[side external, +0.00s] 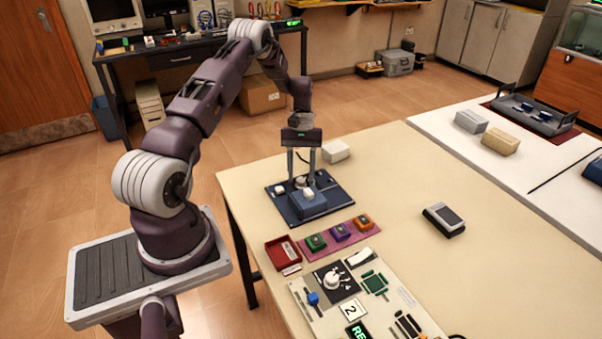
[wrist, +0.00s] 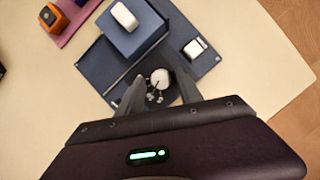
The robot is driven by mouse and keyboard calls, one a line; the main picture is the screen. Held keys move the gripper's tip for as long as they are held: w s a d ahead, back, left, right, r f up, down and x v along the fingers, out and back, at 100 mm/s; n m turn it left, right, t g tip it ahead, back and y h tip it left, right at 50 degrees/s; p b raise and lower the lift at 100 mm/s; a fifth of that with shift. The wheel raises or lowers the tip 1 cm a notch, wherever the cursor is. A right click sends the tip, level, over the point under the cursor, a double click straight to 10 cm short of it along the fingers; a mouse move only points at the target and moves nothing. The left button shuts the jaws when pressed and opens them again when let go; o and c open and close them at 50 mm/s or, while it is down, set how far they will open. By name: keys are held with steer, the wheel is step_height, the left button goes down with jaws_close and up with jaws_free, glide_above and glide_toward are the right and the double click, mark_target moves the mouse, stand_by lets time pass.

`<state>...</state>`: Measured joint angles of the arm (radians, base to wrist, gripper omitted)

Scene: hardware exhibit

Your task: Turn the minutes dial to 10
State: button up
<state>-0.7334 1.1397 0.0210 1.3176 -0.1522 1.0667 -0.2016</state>
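A white round dial (wrist: 160,76) with small marks or pins below it sits on a dark disc on the blue board (wrist: 205,65). The dial also shows in the side external view (side external: 299,182), partly hidden by my gripper (side external: 301,182). In the wrist view my gripper (wrist: 161,85) points down over the board, with its two fingers apart on either side of the dial. A gap seems to show on both sides; contact cannot be told. No minutes label or number is readable. Another white dial (side external: 333,281) stands on a black plate on the front panel.
The board also bears a blue box (wrist: 128,28) with a white top piece and a small white block (wrist: 195,48). A white box (side external: 336,151) stands behind. A purple mat (side external: 341,242) with coloured blocks and a red tray (side external: 282,252) lie nearer.

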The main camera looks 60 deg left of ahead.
steer(key=v, duration=0.7)
stand_by(0.3)
steer(key=s+d+r+m+t+y, duration=0.1)
steer(key=d+r+m+y, duration=0.15)
steer(key=d+r, duration=0.7)
steer(key=s+d+r+m+t+y, duration=0.1)
steer(key=d+r+m+t, duration=0.15)
steer(key=d+r, duration=0.7)
steer(key=s+d+r+m+t, duration=0.2)
steer(key=s+d, duration=0.3)
steer(key=s, duration=0.5)
steer(key=s+d+r+m+t, duration=0.2)
steer(key=s+d+m, duration=0.3)
steer(key=s, duration=0.4)
steer(key=shift+s+d+r, duration=0.25)
steer(key=shift+s+r, duration=0.15)
steer(key=shift+r, duration=0.3)
steer(key=shift+y, duration=0.25)
